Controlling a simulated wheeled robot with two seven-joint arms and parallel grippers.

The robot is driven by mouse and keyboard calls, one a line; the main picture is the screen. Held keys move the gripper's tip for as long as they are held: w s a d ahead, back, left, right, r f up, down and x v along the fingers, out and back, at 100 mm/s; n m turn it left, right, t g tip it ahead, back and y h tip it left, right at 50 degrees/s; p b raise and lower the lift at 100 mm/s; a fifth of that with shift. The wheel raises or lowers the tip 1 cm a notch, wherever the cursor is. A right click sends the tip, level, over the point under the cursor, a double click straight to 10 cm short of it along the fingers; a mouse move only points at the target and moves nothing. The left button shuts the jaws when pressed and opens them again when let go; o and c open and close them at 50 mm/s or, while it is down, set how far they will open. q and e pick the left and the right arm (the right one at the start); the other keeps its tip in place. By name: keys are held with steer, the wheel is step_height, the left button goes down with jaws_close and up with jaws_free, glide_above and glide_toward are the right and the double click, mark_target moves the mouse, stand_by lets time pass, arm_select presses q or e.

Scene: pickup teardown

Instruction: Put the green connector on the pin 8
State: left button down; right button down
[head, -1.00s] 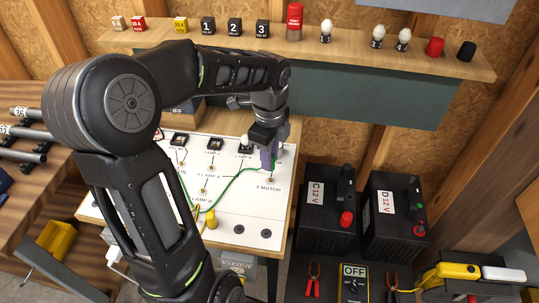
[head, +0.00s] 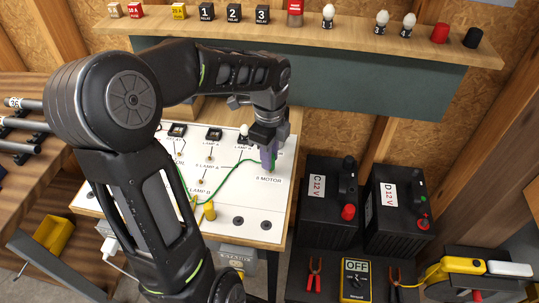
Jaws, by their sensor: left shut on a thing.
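My left gripper (head: 268,158) is over the right part of the white board (head: 225,228), just above the printed motor label, whose number is too small to read surely. It is shut on the green connector (head: 273,169), of which only a little shows by the fingertips. A green wire (head: 228,182) runs from there in a curve down and left across the board. The pin at the motor label is hidden by the gripper and connector, so I cannot tell whether they touch. My right gripper is out of view.
A yellow connector (head: 209,211) stands at the board's front. Black batteries C (head: 325,205) and D (head: 395,210) stand right of it, with a yellow meter (head: 355,280) in front. A shelf (head: 350,45) with relays, fuses and bulbs runs behind. My left arm covers the board's left side.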

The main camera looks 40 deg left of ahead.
arm_select(q)
steer(key=shift+f+b, duration=0.55)
steer(key=shift+f, duration=0.35)
stand_by(0.5)
steer(key=c, duration=1.2)
jaws_free()
steer(key=shift+r, duration=0.15)
step_height(320, 180, up, 8)
steer(key=shift+f, duration=0.2)
